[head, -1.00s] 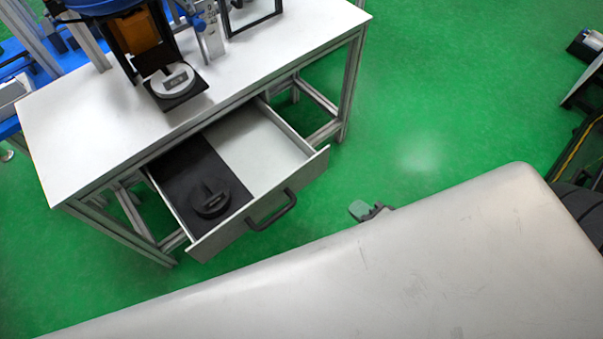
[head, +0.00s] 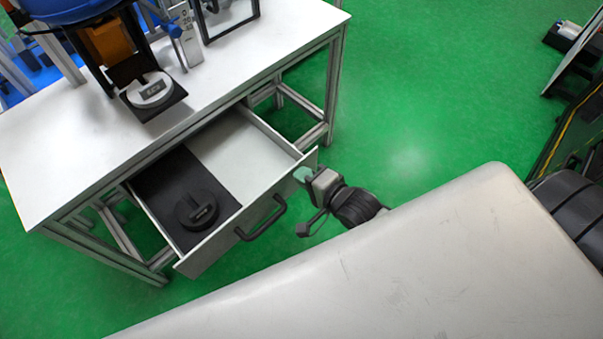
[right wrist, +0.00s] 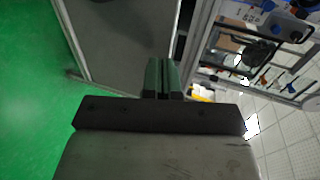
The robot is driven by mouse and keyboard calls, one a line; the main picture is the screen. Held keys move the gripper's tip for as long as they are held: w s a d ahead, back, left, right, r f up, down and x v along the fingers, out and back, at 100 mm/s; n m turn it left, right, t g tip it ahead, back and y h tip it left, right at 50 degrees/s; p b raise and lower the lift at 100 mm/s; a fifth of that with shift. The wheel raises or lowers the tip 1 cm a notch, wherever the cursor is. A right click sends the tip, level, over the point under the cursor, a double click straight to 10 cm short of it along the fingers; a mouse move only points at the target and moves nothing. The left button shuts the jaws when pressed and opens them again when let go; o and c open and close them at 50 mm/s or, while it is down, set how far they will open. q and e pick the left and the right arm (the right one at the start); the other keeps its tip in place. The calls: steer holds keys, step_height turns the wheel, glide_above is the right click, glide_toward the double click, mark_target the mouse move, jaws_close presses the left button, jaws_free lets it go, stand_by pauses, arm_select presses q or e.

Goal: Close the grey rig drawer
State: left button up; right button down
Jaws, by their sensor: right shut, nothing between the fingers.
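The grey rig drawer (head: 222,232) stands pulled out from under the white-topped table in the head view. Its front carries a dark bar handle (head: 262,220). Inside, a black round object (head: 196,210) lies on a black mat on the left; the right part is bare. My right gripper (head: 301,174) is shut and empty, its greenish fingertips close to the right end of the drawer front; I cannot tell whether they touch. In the right wrist view its shut fingers (right wrist: 162,78) point toward a grey panel. My left gripper is not in view.
The white table (head: 60,150) bears a black-framed rig with a grey disc (head: 150,90) on a black plate. Its metal legs flank the drawer. Green floor (head: 420,90) is open to the right. Dark equipment stands at the far right.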

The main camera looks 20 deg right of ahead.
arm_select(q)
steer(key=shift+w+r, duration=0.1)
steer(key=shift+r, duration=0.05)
arm_select(e)
steer(key=shift+w+a, duration=0.15)
steer(key=shift+w, duration=0.3)
steer(key=shift+w, duration=0.1)
steer(key=shift+w+a, duration=0.15)
steer(key=shift+w, duration=0.05)
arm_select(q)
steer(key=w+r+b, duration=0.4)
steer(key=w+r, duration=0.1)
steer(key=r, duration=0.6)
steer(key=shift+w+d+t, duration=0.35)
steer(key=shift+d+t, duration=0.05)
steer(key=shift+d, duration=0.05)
arm_select(e)
steer(key=w+a, duration=0.4)
steer(key=w, duration=0.7)
steer(key=w+a, duration=0.4)
steer(key=w, duration=0.8)
steer(key=shift+w+a+r, duration=0.2)
steer(key=shift+w+r, duration=0.05)
steer(key=shift+w, duration=0.05)
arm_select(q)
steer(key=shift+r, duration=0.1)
arm_select(e)
steer(key=shift+r, duration=0.15)
